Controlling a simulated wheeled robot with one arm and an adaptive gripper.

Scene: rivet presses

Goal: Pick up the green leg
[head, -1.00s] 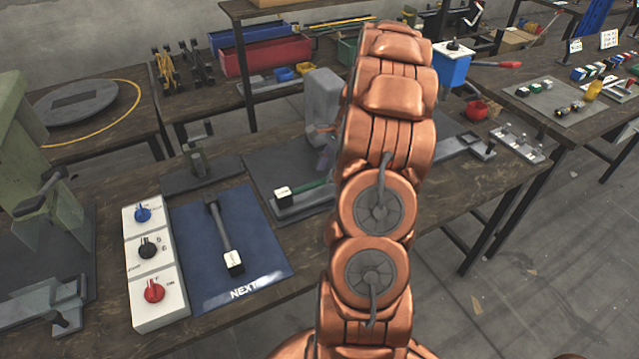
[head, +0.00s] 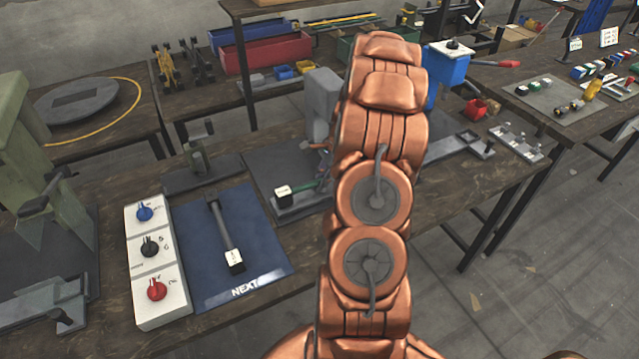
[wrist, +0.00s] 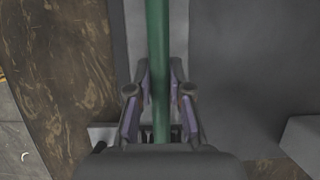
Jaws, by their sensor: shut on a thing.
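The green leg (head: 308,187) lies in a grey fixture on the dark grey plate of the middle press, with a white-faced block (head: 283,193) at its left end. My arm hides its right part in the head view. In the wrist view the green leg (wrist: 158,45) runs straight up the picture between the fingers. My gripper (wrist: 160,105) is shut on it, one purple-grey finger at each side. In the head view only a bit of my gripper shows beside the arm. I cannot tell whether the leg is clear of its fixture.
A grey press body (head: 322,100) stands close behind the leg. A blue mat (head: 265,255) with a dark leg (head: 222,232) lies to the left, beside a white control box (head: 157,265) with knobs. A blue box (head: 450,65) and a red cup (head: 475,108) are to the right.

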